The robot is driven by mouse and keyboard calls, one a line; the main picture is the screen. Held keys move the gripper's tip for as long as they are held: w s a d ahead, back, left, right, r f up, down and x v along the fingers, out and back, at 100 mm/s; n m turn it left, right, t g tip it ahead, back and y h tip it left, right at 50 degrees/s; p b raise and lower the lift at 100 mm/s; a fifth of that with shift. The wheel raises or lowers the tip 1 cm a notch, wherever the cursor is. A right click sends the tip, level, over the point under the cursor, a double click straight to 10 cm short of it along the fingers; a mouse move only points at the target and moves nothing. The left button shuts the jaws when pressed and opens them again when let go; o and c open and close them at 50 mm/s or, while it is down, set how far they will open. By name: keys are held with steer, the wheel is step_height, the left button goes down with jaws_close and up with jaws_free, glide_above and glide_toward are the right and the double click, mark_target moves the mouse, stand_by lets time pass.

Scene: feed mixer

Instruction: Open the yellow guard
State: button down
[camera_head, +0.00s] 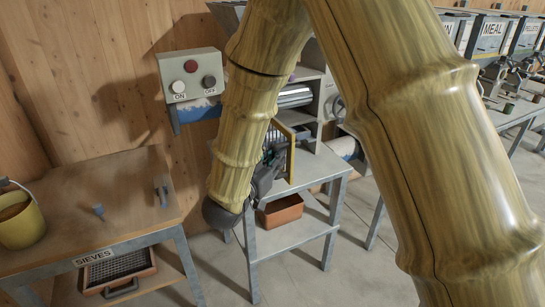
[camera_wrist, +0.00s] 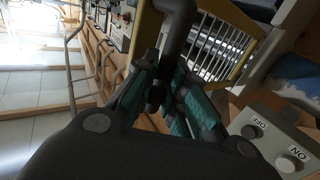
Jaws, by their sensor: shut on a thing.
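The yellow guard (camera_head: 291,163) is on the roller machine in the middle of the head view, seen nearly edge-on and partly hidden by my arm. In the wrist view its yellow frame (camera_wrist: 246,57) with pale bars fills the upper middle. A dark bar-like handle (camera_wrist: 176,35) stands out in front of the frame. My gripper (camera_wrist: 160,82) has its teal-padded fingers shut on this handle. In the head view my gripper (camera_head: 268,166) is at the near side of the guard, mostly behind my forearm. How far the guard stands from the machine is hard to tell.
A control box (camera_head: 191,76) with ON and OFF buttons is on the wall, close to my gripper in the wrist view (camera_wrist: 272,137). A sieves table (camera_head: 110,200) with a yellow bucket (camera_head: 20,218) stands left. An orange-brown bin (camera_head: 281,210) sits under the machine.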

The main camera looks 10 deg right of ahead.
steer(key=shift+w+r, duration=0.3)
steer(key=shift+r, duration=0.4)
steer(key=c, duration=1.8)
jaws_free()
steer(key=o, duration=0.3)
steer(key=shift+w+f, duration=0.2)
steer(key=shift+w, duration=0.05)
steer(key=shift+o, duration=0.2)
steer(key=shift+s, duration=0.1)
steer(key=f+v, duration=0.1)
steer(key=v, duration=1.1)
steer(key=shift+s+f, duration=0.1)
